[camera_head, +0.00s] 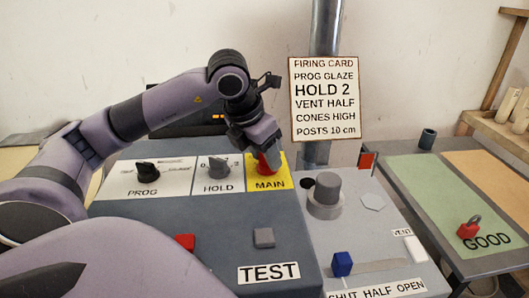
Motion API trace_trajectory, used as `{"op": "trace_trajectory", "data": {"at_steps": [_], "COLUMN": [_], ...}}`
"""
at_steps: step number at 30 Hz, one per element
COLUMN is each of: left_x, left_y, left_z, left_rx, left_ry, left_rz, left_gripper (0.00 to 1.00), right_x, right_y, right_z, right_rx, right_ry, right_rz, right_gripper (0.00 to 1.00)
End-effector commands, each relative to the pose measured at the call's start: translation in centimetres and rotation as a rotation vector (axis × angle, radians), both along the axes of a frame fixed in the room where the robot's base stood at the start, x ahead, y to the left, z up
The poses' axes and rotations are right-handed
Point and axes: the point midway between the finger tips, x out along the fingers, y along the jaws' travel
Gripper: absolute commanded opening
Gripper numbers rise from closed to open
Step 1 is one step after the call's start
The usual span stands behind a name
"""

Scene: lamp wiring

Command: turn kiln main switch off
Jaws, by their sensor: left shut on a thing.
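The kiln main switch (266,165) is a red knob on the yellow plate marked MAIN (282,180), at the right end of the panel. My left gripper (268,155) reaches down from above and is shut on the red knob. The fingers hide part of the knob, so its exact turn angle cannot be read. My right gripper is not in view.
Black knobs PROG (147,173) and HOLD (217,168) sit left of the main switch. A firing card (324,98) hangs behind, by a metal pipe (325,28). A grey cylinder (326,190) and a blue vent slider (342,264) stand to the right.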

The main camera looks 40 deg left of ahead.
Motion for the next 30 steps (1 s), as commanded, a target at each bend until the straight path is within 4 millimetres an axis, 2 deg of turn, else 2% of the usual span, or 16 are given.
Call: {"op": "trace_trajectory", "data": {"at_steps": [12,27,28,30], "left_x": [-0.02,-0.04,-0.04,-0.04], "left_y": [-0.10,-0.08,-0.08,-0.08], "left_z": [0.05,0.02,0.02,0.02], "left_rx": [0.000,-0.001,-0.001,-0.001], "left_ry": [0.001,0.002,0.002,0.002], "left_rz": [0.168,0.187,0.187,0.187], "left_gripper": [0.13,0.13,0.47,0.69], "right_x": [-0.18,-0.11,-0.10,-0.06], "right_y": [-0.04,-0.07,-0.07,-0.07], "right_z": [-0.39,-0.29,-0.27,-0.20], "right_rx": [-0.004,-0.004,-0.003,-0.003], "right_ry": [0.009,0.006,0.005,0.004], "right_rz": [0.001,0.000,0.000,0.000], "right_gripper": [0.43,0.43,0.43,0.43]}}
